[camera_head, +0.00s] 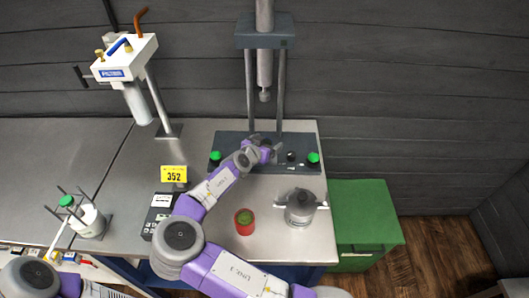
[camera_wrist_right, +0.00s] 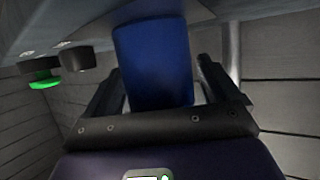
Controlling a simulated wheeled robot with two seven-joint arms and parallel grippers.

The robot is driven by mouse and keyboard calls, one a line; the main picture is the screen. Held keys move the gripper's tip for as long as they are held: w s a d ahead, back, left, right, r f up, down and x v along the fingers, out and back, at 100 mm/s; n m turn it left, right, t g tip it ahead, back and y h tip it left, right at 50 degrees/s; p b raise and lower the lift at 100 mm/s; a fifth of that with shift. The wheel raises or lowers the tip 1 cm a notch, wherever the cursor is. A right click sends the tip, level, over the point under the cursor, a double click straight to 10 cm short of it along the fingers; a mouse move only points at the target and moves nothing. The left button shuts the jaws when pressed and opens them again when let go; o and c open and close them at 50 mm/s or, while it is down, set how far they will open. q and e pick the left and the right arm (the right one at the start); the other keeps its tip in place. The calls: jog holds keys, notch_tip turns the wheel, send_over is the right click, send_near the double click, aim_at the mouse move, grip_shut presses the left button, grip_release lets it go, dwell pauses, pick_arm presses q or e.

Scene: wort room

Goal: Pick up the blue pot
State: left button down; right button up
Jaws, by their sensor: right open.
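The blue pot (camera_wrist_right: 155,65) shows large in the right wrist view, as a plain blue cylinder. It stands between the two dark fingers of my right gripper (camera_wrist_right: 160,82), which is open, with a finger on either side. I cannot tell whether either finger touches it. In the head view my right gripper (camera_head: 268,146) is at the front of the dark press base; I cannot make out the blue pot there. My left gripper is out of view.
The dark press base (camera_head: 228,152) has green buttons and black knobs. A red cup (camera_head: 244,229) and a grey metal pot (camera_head: 300,208) stand on the steel table (camera_head: 276,189). A yellow sign (camera_head: 173,174) stands left of my arm. A green box (camera_head: 365,215) is at the right.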

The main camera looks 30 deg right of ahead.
jog(key=shift+c, duration=0.5)
jog(key=c, duration=1.2)
